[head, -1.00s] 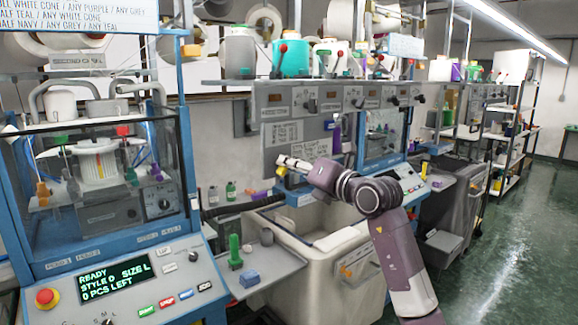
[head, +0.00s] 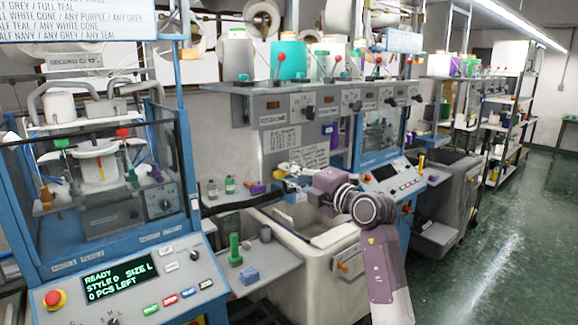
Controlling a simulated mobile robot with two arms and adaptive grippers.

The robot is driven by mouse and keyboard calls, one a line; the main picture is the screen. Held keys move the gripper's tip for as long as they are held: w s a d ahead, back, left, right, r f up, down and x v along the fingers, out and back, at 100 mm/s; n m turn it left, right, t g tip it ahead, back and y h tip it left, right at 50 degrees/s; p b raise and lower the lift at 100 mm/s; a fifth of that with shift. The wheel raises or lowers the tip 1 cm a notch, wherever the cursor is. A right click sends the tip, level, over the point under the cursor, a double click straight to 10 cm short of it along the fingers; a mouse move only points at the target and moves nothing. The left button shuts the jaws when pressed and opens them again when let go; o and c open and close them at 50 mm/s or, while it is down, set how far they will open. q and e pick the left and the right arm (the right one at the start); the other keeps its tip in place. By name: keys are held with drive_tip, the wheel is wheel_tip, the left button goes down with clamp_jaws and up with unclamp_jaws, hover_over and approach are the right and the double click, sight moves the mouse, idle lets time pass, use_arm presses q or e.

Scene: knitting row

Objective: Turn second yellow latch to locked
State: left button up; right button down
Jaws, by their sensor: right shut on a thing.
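My right gripper (head: 287,172) is at the near left side of the second machine (head: 382,140), above the back of a white bin. Its fingers are small in the head view and are shut on a small yellow part (head: 283,167), which looks like the yellow latch. The fingers partly cover it, so its angle and any locked mark cannot be read. My right arm comes up from the lower right. My left gripper is not in view.
The white bin (head: 270,228) stands below my gripper. A small shelf (head: 272,270) with a green spool (head: 235,248) and a blue block (head: 249,275) lies to its left. The first machine (head: 182,110) fills the left side. The green floor (head: 480,240) is clear at right.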

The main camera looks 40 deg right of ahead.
drive_tip(key=shift+m+p, duration=0.35)
drive_tip(key=shift+m, duration=0.05)
drive_tip(key=shift+f, duration=0.1)
drive_tip(key=c, duration=1.9)
unclamp_jaws()
drive_tip(key=shift+c, duration=0.2)
drive_tip(key=shift+s, duration=0.1)
drive_tip(key=s+d, duration=0.1)
drive_tip(key=s, duration=1)
drive_tip(key=shift+s, duration=0.4)
